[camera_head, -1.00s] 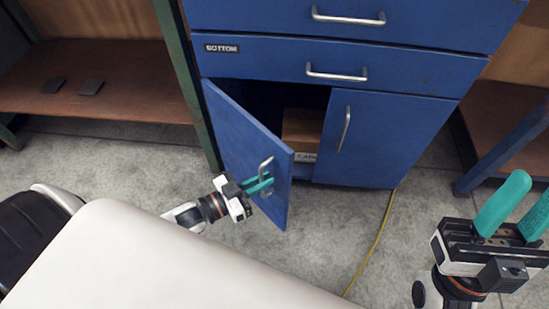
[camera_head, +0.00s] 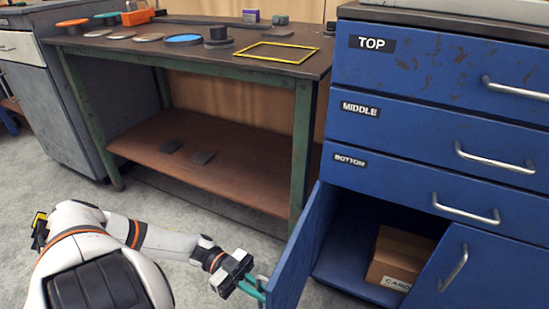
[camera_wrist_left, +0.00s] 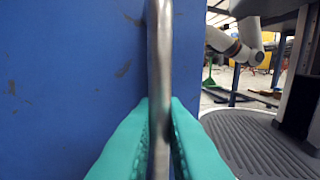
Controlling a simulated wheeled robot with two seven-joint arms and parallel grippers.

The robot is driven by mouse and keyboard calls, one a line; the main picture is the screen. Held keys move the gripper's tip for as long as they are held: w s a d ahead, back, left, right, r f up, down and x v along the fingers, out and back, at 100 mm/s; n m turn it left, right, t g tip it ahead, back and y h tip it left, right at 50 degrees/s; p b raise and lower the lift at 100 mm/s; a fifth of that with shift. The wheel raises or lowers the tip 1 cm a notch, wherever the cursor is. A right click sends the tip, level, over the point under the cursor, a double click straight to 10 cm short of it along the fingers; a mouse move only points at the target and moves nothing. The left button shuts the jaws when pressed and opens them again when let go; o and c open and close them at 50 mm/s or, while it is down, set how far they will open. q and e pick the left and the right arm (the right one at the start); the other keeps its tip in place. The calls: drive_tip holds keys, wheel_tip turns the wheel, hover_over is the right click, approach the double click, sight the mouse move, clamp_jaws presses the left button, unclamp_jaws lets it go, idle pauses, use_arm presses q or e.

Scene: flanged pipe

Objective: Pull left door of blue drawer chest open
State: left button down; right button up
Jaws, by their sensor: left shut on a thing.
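The blue drawer chest (camera_head: 420,140) stands at the right of the head view. Its left door (camera_head: 301,250) is swung well open, seen nearly edge-on, and the inside shows. My left gripper (camera_head: 254,288) is at the outer face of this door. In the left wrist view its teal fingers (camera_wrist_left: 158,140) are shut on the vertical metal door handle (camera_wrist_left: 160,60), one on each side. The blue door face (camera_wrist_left: 70,75) fills the left of that view. The chest's right door (camera_head: 468,275) is closed. My right gripper is not in view.
A cardboard box (camera_head: 400,255) sits inside the open compartment. A workbench (camera_head: 225,75) with tools on top and a lower shelf (camera_head: 240,170) stands left of the chest. A grey cabinet (camera_head: 55,105) is at far left. Grey floor (camera_head: 160,205) in front of the bench is clear.

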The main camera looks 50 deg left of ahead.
use_arm(q)
drive_tip(key=shift+s+a, duration=0.15)
drive_tip(key=shift+a, duration=0.75)
drive_tip(key=shift+s+a, duration=0.15)
drive_tip(key=shift+a, duration=0.7)
drive_tip(key=c, duration=1.6)
unclamp_jaws()
drive_tip(key=shift+o, duration=0.2)
drive_tip(key=shift+a, duration=0.1)
drive_tip(key=s+a, duration=0.2)
drive_tip(key=a, duration=0.9)
drive_tip(key=shift+s+a, duration=0.25)
drive_tip(key=shift+a, duration=0.05)
